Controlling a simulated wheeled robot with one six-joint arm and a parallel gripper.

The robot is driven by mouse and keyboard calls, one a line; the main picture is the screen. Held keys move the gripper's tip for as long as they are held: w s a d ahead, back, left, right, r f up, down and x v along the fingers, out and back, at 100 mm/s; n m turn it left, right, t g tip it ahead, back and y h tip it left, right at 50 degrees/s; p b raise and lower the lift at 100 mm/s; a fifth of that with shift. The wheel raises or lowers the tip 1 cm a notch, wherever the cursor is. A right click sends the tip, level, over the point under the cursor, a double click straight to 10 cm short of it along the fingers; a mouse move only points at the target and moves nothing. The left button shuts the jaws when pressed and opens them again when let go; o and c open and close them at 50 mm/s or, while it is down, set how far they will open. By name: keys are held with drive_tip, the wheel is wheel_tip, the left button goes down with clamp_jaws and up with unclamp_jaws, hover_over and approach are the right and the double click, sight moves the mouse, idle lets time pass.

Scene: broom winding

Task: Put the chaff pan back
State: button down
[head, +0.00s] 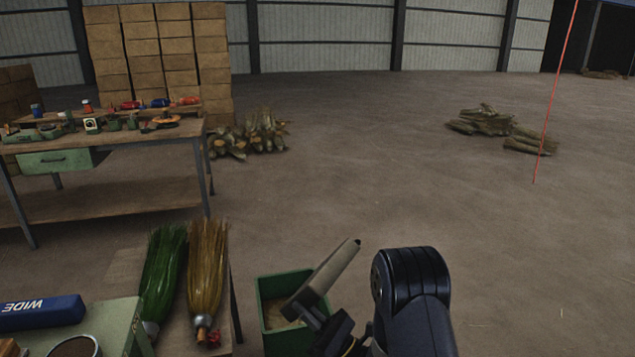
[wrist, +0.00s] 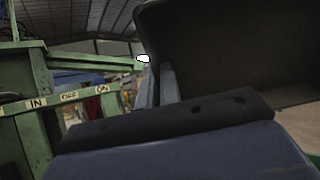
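The chaff pan (head: 326,280) is a flat grey-brown piece seen nearly edge-on in the head view, steeply tilted over a green bin (head: 262,315). My gripper (head: 312,316) is at its lower end and appears shut on it. In the wrist view the pan (wrist: 235,50) is a large dark shape filling the upper right, close beyond my gripper's fingers (wrist: 158,88). The exact grip point is partly hidden. Some tan material shows inside the bin; its depth is unclear.
A low bench with a green broom head (head: 163,270) and a tan one (head: 207,270) stands left of the bin. A workbench (head: 110,195) with tools is farther left. A green frame with IN, OFF and ON labels (wrist: 70,98) shows in the wrist view.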

wheel_tip(320, 180, up, 14)
drive_tip(key=p, duration=1.1)
drive_tip(key=shift+f+p, duration=0.2)
drive_tip(key=shift+p, duration=0.2)
